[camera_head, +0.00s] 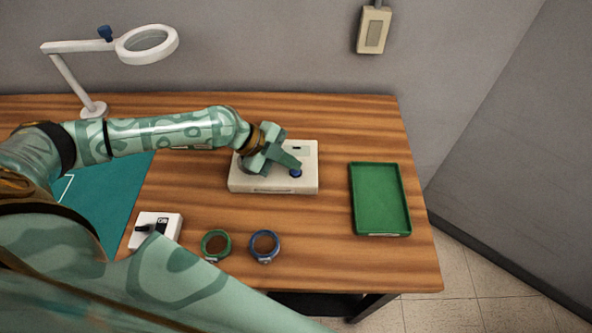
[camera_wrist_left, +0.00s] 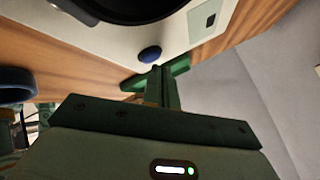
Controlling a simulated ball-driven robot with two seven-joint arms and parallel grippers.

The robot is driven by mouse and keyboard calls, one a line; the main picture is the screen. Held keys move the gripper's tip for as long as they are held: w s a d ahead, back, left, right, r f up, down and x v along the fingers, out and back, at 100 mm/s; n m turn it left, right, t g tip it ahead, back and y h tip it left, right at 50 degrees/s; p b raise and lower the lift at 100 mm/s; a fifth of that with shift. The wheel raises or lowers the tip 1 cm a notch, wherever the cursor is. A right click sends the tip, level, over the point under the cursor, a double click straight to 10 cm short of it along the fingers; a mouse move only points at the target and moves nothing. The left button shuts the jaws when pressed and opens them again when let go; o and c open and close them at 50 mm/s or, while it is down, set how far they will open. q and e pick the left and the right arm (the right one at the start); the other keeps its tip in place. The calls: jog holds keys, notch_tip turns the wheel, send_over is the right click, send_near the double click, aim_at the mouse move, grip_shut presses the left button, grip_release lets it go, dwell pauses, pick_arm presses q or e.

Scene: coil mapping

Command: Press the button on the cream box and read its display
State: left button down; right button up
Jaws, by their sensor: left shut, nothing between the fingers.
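The cream box (camera_head: 308,162) sits on the wooden table in the head view; its pale top also fills part of the left wrist view (camera_wrist_left: 110,38). Its round blue button (camera_head: 296,174) is near the front right corner and also shows in the wrist view (camera_wrist_left: 149,54). A small dark display window (camera_head: 297,148) is behind the button; it shows in the wrist view (camera_wrist_left: 210,20), and I can read nothing on it. My left gripper (camera_head: 294,165) is shut and empty, its tips close to the button; I cannot tell if they touch. My right gripper is not in view.
A green tray (camera_head: 355,207) lies right of the box. A green ring (camera_head: 226,247), a blue ring (camera_head: 277,246) and a small white device (camera_head: 172,224) are in front. A magnifier lamp (camera_head: 160,54) stands at the back left. Table between box and tray is clear.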

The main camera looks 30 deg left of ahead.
aim_at(291, 172)
pick_arm(q)
jog(key=shift+f+b, duration=0.35)
jog(key=shift+f, duration=0.15)
dwell(0.6)
jog(key=shift+r, duration=0.15)
jog(key=shift+r+p, duration=0.55)
jog(key=shift+r, duration=0.15)
jog(key=shift+r+p, duration=1.8)
jog(key=shift+r, duration=0.8)
jog(key=shift+f, duration=0.1)
